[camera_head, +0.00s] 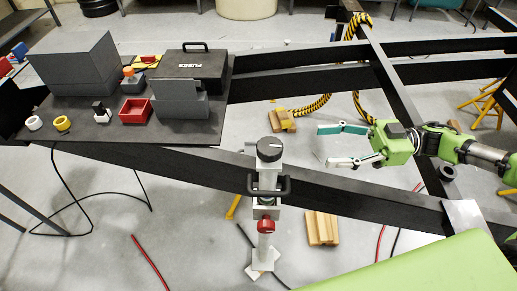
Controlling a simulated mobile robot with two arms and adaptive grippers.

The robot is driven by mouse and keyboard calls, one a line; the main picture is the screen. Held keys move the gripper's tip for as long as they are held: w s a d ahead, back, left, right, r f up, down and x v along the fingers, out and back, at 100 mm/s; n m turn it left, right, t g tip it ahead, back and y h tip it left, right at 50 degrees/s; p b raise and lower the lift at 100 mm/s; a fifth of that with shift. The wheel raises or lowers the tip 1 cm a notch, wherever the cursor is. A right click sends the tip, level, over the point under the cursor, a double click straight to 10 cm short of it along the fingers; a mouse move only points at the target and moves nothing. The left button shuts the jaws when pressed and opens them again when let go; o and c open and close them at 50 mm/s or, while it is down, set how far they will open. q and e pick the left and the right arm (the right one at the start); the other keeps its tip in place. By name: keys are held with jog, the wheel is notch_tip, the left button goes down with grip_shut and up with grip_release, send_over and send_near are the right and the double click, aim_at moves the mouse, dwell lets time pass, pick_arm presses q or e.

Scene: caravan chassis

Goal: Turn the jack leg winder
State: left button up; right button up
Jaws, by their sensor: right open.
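The jack leg (262,246) stands upright at the chassis beam, in the middle of the view. It has a round dark knob (269,150) on top, a black U-shaped handle (268,188) below it, and a red knob (266,226) lower down. I cannot tell for certain which of these parts is the winder. My right gripper (326,146) is open and empty to the right of the jack leg, its fingers pointing left. It appears apart from the jack leg. My left gripper is not in view.
Black chassis beams (330,193) cross the view. A dark board (180,152) at left carries a black case (190,68), grey blocks and a red tray (135,112). Wooden blocks (321,228) and cables lie on the floor. A green surface (425,270) fills the lower right.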

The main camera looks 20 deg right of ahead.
aim_at(275, 145)
jog(key=w+a+p, duration=0.1)
jog(key=a, duration=0.3)
jog(key=w+a+p, duration=0.1)
jog(key=a, duration=0.3)
jog(key=w+a+p, duration=0.1)
jog(key=a, duration=0.3)
jog(key=shift+a+f, duration=0.25)
jog(key=shift+a, duration=0.15)
jog(key=shift+w+a+f+p, duration=0.15)
jog(key=shift+a+p, duration=0.15)
jog(key=shift+a, duration=0.3)
jog(key=c, duration=1.2)
